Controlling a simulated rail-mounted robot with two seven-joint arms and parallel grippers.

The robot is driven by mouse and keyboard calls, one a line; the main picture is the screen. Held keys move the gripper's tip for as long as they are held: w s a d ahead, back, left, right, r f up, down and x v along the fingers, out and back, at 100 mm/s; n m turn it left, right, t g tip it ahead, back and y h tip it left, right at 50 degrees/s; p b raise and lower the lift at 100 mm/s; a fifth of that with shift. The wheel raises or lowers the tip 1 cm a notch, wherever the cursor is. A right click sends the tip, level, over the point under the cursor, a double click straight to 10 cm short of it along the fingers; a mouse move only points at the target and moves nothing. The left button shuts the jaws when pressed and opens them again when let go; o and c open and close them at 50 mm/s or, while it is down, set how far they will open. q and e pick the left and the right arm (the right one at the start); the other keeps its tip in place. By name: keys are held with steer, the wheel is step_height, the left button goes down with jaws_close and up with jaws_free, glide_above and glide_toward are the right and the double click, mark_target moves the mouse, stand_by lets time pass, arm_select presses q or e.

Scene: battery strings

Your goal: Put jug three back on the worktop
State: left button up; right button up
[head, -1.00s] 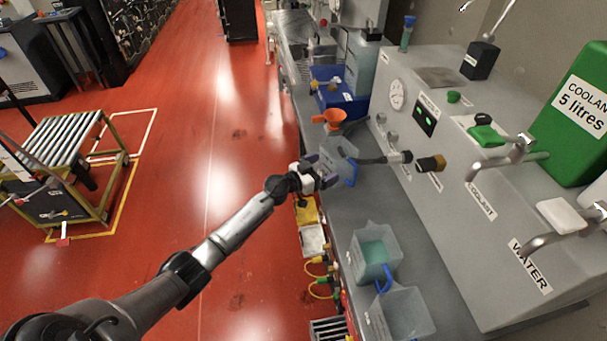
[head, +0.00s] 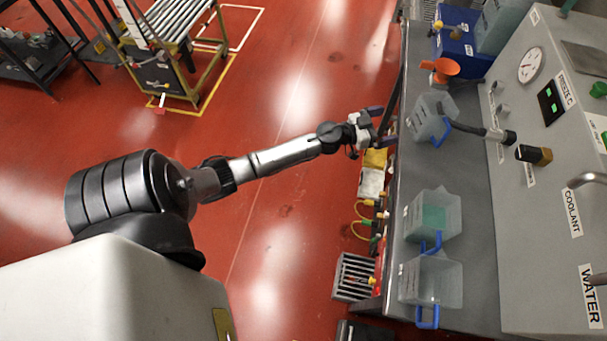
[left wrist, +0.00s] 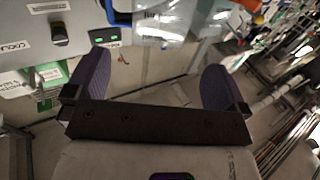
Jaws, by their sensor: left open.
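A translucent jug (head: 427,115) with a blue handle is at the worktop (head: 470,185) edge, beside the dark hose; I cannot tell whether it rests flat. My left gripper (head: 382,125) is open and empty, just left of this jug and apart from it. In the left wrist view the open purple fingers (left wrist: 155,82) have nothing between them, and a clear jug (left wrist: 180,22) with a blue handle shows beyond them. A jug with green liquid (head: 450,217) and a clear jug (head: 430,282) stand nearer on the worktop. Their number labels are too small to read. My right gripper is out of view.
A grey dispensing unit (head: 540,200) with a gauge, taps and hose borders the worktop on the right. An orange funnel (head: 445,68) and blue bin (head: 462,35) are farther back. A grey crate (head: 354,278) stands on the floor below.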

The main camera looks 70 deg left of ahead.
arm_select(q)
steer(key=s+d+f+g, duration=0.3)
steer(key=s+d+g, duration=0.2)
steer(key=s, duration=0.6)
steer(key=s+d+f+g+y, duration=0.1)
steer(key=s+d+f+g, duration=0.2)
steer(key=s+d, duration=0.6)
steer(key=s+d+f+g+y, duration=0.1)
steer(key=s+d+f+g, duration=0.2)
steer(key=s, duration=1.1)
steer(key=d+g, duration=0.3)
steer(key=d, duration=0.1)
steer(key=shift+d+g, duration=0.25)
steer(key=shift+g, duration=0.15)
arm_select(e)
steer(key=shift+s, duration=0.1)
